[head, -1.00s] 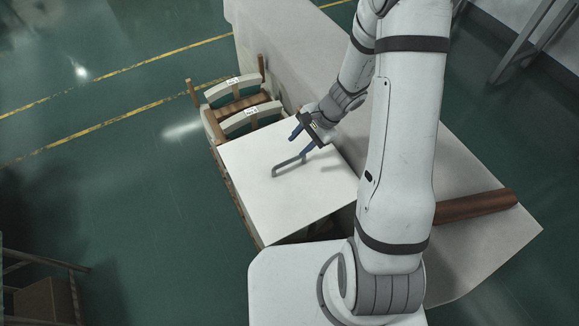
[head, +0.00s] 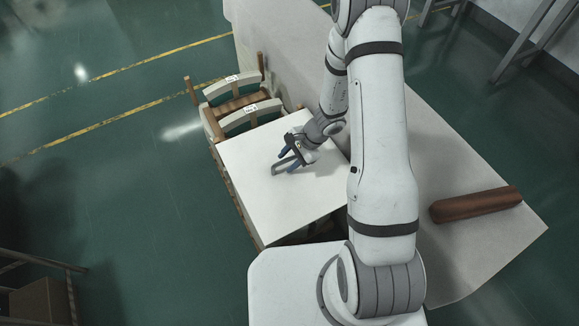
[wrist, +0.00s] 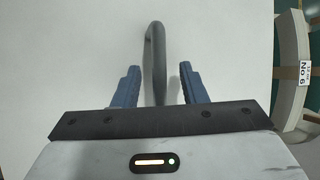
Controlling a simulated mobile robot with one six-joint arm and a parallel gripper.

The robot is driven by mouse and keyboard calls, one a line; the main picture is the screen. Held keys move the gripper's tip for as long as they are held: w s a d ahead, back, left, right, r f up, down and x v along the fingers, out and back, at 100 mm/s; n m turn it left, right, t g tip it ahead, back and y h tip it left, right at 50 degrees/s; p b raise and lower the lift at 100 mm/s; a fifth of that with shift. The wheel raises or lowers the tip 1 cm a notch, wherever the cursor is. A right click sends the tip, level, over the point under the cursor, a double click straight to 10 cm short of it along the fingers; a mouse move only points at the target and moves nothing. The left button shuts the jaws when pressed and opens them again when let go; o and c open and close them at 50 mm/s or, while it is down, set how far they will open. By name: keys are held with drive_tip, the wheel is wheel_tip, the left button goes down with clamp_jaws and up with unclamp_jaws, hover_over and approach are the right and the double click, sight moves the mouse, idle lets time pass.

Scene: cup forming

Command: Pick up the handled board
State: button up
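The handled board (head: 258,200) is a white square panel lying flat on a wooden rack. Its grey bar handle (head: 283,168) stands up near the middle of its top. My gripper (head: 285,158) is at the handle, with its two blue fingers spread apart. In the wrist view, the handle (wrist: 157,60) runs between the open fingers (wrist: 157,82), with a gap visible on each side. The near end of the handle is hidden behind the gripper body.
Curved pale pieces with labels (head: 250,109) stand in the wooden rack behind the board; one (wrist: 293,65) shows at right in the wrist view. A grey-white table (head: 470,250) lies to the right, bearing a brown roll (head: 476,204). Green floor is open at left.

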drive_tip(key=shift+c, duration=0.6)
clamp_jaws()
